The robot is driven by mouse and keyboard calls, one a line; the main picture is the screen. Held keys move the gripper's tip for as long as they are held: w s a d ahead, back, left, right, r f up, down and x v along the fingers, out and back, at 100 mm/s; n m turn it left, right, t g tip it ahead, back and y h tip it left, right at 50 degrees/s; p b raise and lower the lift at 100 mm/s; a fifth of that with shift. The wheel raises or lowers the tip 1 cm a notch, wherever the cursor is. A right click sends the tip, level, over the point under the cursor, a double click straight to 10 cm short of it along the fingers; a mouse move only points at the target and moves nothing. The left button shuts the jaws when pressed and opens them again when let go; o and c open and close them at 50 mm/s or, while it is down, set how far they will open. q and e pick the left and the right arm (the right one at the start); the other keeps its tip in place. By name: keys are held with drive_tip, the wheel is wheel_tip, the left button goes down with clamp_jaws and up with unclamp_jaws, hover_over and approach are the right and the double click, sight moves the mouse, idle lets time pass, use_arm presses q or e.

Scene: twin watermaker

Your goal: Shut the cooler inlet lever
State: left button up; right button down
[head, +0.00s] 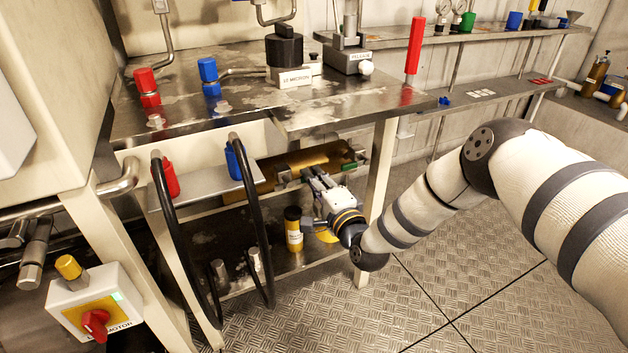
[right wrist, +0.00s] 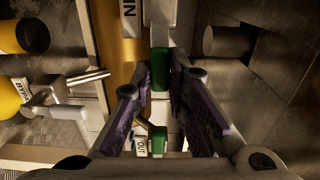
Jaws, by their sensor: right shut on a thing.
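My right gripper (head: 309,177) reaches in under the steel bench top, in front of a brass cylinder (head: 320,157). In the right wrist view its two fingers (right wrist: 159,82) are shut on a green lever grip (right wrist: 160,70) beside a white label (right wrist: 130,14) that seems to read IN. A grey metal part continues from the grip toward the top of that view. A second green grip (right wrist: 157,139) shows lower, beside a label (right wrist: 141,147) reading OUT. The lever's angle to its pipe is hard to tell. My left gripper is not in view.
Two black hoses (head: 169,229) hang left of the gripper. A yellow bottle with a black cap (head: 293,233) stands on the lower shelf near it. A cream bench leg (head: 379,177) is close by the gripper. A motor switch box (head: 95,308) is at lower left. Floor at right is open.

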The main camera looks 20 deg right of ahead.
drive_tip(key=shift+a+f, duration=0.1)
drive_tip(key=c, duration=1.6)
unclamp_jaws()
drive_tip(key=shift+o, duration=0.2)
drive_tip(key=s, duration=1.2)
drive_tip(key=shift+d, duration=0.25)
